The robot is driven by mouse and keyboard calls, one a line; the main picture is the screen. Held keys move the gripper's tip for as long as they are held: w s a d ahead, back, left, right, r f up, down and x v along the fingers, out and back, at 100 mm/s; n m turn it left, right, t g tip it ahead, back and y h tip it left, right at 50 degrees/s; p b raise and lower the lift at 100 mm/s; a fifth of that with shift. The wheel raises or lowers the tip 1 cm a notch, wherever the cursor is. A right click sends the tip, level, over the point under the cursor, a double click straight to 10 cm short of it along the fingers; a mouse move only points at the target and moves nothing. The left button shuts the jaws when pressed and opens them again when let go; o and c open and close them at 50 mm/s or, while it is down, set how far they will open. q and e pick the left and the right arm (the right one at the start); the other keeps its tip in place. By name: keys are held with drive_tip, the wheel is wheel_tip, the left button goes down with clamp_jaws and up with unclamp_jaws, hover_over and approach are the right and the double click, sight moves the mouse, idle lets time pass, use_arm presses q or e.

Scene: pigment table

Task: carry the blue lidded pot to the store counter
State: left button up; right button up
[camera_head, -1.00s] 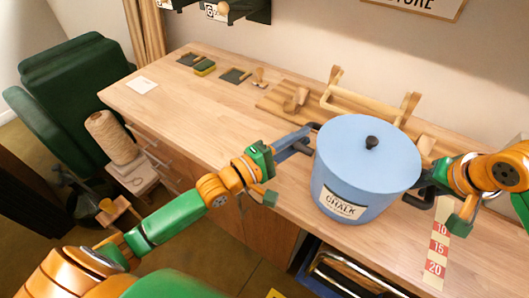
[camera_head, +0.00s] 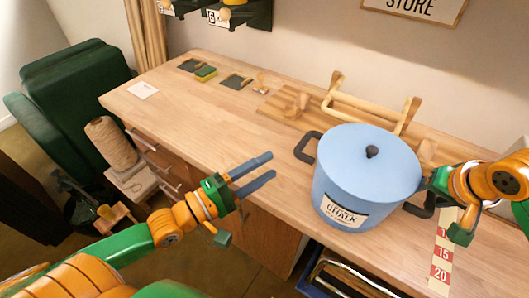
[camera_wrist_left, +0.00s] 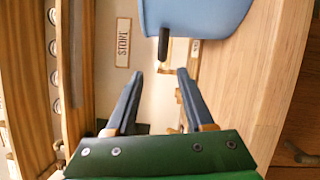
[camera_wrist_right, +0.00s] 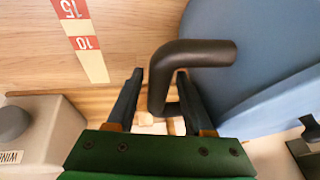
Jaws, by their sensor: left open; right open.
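The blue lidded pot (camera_head: 366,180) stands upright on the wooden counter, with a black lid knob, a CHALK label and a dark handle on each side. My left gripper (camera_head: 270,167) is open and empty, to the left of the pot and apart from its left handle (camera_head: 306,147). In the left wrist view the pot (camera_wrist_left: 195,15) and that handle lie beyond the open fingers (camera_wrist_left: 154,75). My right gripper is open at the pot's right handle (camera_head: 421,207). In the right wrist view the handle (camera_wrist_right: 190,55) reaches between the open fingers (camera_wrist_right: 158,75). The right fingertips are mostly hidden in the head view.
A wooden rack (camera_head: 365,103) stands behind the pot. A red-and-cream number strip (camera_head: 441,255) lies at the counter's right front. Small dark slates and a sponge (camera_head: 206,73) lie at the far left. The counter's left middle (camera_head: 195,115) is clear.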

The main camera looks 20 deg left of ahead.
use_arm(q)
drive_tip(key=shift+v, duration=1.1)
use_arm(e)
drive_tip(key=v, duration=1.2)
